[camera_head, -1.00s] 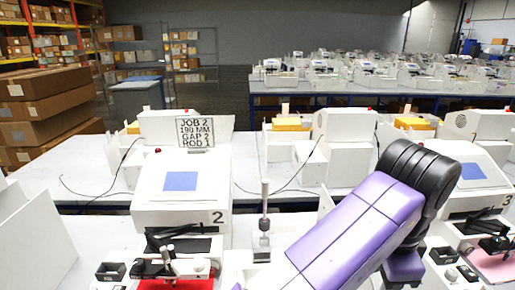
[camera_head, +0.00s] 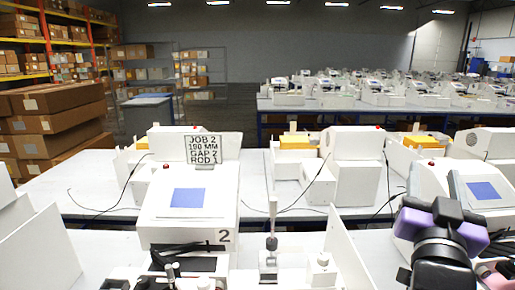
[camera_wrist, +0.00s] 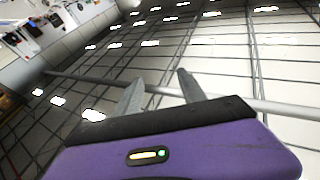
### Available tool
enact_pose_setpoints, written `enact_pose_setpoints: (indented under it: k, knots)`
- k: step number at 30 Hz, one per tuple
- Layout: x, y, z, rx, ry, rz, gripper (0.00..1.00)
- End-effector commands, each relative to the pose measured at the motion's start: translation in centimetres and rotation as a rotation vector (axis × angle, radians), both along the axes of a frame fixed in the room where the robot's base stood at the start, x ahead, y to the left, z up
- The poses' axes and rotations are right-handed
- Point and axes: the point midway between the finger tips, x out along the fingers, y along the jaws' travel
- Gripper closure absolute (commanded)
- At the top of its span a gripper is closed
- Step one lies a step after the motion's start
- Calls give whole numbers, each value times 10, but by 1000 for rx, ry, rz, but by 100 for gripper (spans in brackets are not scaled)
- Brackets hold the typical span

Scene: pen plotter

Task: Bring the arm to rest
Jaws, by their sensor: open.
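My gripper (camera_wrist: 160,78) shows in the wrist view with its two grey fingers apart and nothing between them. Beyond the fingers are ceiling beams and lamps, so it points upward, clear of the benches. In the head view, purple and black parts of my arm stand at the lower right, in front of the plotter at the right. I cannot make out the fingers in the head view.
The white plotter marked 2 (camera_head: 184,208) stands at the centre left, with a sign reading JOB 2 (camera_head: 203,149) behind it. An upright rod stand (camera_head: 271,240) is to its right. A white panel (camera_head: 345,255) stands between it and my arm. Stacked cartons (camera_head: 55,120) are at the far left.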

Motion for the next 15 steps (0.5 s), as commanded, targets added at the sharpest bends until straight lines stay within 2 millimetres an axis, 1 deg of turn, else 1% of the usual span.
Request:
enact_pose_setpoints:
  k: [1, 3, 5, 8, 11, 15]
  knots:
    - [-6, 9, -9, -65, 0, 33, 52]
    - [-13, 24, -18, -140, -7, 84, 52]
    - [-21, 37, -28, -195, -10, 129, 52]
    - [-36, 55, -50, -271, -8, 203, 52]
    - [-56, 72, -74, -327, 1, 275, 52]
    - [-88, 91, -112, -366, 25, 374, 52]
